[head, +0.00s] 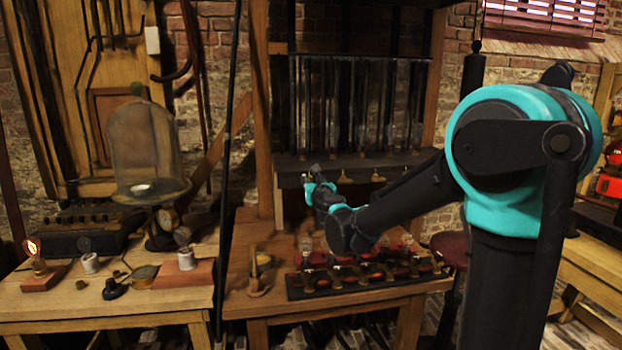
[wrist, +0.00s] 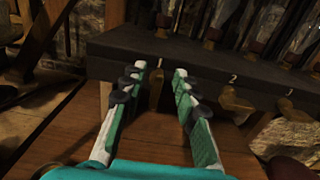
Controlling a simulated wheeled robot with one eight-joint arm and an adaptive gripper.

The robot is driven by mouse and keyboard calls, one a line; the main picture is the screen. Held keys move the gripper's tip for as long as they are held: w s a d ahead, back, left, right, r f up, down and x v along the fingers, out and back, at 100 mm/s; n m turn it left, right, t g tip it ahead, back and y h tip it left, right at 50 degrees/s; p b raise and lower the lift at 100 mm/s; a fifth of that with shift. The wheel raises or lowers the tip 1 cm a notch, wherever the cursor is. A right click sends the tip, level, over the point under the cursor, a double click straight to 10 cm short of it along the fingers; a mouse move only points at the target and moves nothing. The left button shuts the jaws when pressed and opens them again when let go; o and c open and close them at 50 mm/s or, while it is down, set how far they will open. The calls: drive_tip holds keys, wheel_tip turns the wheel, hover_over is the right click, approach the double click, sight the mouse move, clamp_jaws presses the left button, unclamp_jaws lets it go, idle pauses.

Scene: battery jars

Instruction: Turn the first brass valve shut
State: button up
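The first brass valve (wrist: 156,88) hangs under the label 1 on the front of a dark shelf (wrist: 120,45). In the wrist view it sits between the spread fingers of my gripper (wrist: 160,71). A gap shows on both sides, and I cannot tell whether the fingers reach around it or stop just short. Its handle looks narrow and upright. In the head view my gripper (head: 313,172) is at the left part of the shelf front and covers this valve. The second valve (wrist: 235,103) and third valve (wrist: 292,110) are to the right, with handles seen more broadly.
Tall glass tubes (head: 360,100) stand above the shelf. Below is a wooden bench (head: 240,262) with a dark rack (head: 365,285) of small jars and brass parts. A wooden post (head: 265,120) stands close left of my gripper. A glass bell jar (head: 145,145) stands further left.

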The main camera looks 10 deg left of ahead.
drive_tip(key=shift+x, duration=1.4)
clamp_jaws()
